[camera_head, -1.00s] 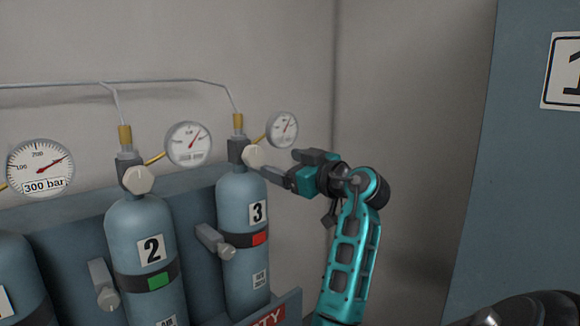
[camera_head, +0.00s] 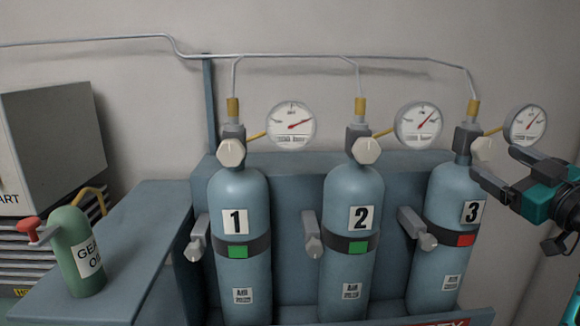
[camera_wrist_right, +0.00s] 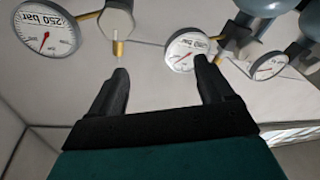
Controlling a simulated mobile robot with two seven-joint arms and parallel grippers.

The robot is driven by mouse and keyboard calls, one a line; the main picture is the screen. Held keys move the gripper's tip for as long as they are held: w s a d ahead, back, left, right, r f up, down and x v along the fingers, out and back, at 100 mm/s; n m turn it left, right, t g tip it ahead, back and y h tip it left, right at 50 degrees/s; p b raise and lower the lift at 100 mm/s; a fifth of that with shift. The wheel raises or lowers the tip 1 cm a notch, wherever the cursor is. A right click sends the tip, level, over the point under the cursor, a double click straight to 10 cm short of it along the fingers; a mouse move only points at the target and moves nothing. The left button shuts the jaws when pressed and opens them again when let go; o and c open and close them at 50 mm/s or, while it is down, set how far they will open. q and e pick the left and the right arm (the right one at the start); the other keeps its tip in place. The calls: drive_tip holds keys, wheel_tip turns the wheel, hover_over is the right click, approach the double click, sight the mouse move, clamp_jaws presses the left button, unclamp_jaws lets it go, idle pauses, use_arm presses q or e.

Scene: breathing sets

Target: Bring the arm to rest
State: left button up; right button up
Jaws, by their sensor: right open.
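Cylinder 1 (camera_head: 240,195) and cylinder 2 (camera_head: 353,190), both blue with green tags, stand upright in the rack. Cylinder 3 (camera_head: 447,205), with a red tag, stands at their right. My right gripper (camera_head: 497,162) is at the right edge, beside the pale valve knob (camera_head: 483,149) of cylinder 3. In the right wrist view its fingers (camera_wrist_right: 160,68) are spread with nothing between them. A pale knob (camera_wrist_right: 118,20) and a gauge (camera_wrist_right: 187,50) show beyond the fingertips, apart from them. My left gripper is not in view.
Gauges (camera_head: 291,126) and a thin pipe (camera_head: 300,56) run along the wall above the cylinders. A green gear oil can (camera_head: 78,265) stands on a blue cabinet (camera_head: 150,225) at the left. A grey box (camera_head: 50,140) stands behind it.

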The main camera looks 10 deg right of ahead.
drive_tip(key=a+f+n+t+y, duration=0.3)
drive_tip(key=a+f+n+y, duration=0.3)
drive_tip(key=a, duration=0.7)
drive_tip(key=s+a+f+m+g+h, duration=0.25)
drive_tip(key=f+m, duration=0.25)
drive_tip(key=f, duration=0.7)
drive_tip(key=s+a+f+m+g+h, duration=0.2)
drive_tip(key=s+a+f+m+h, duration=0.15)
drive_tip(key=f, duration=0.75)
drive_tip(key=s+a+f+g, duration=0.3)
drive_tip(key=s+f, duration=0.2)
drive_tip(key=f, duration=0.3)
drive_tip(key=s+a+f+g+y, duration=0.1)
drive_tip(key=s+a+f+g, duration=0.3)
drive_tip(key=s+f, duration=0.2)
wheel_tip(320, 180, down, 2)
drive_tip(key=shift+s+a+f, duration=0.1)
drive_tip(key=shift+s+a, duration=0.05)
drive_tip(key=shift+a, duration=0.15)
drive_tip(key=shift+m, duration=0.25)
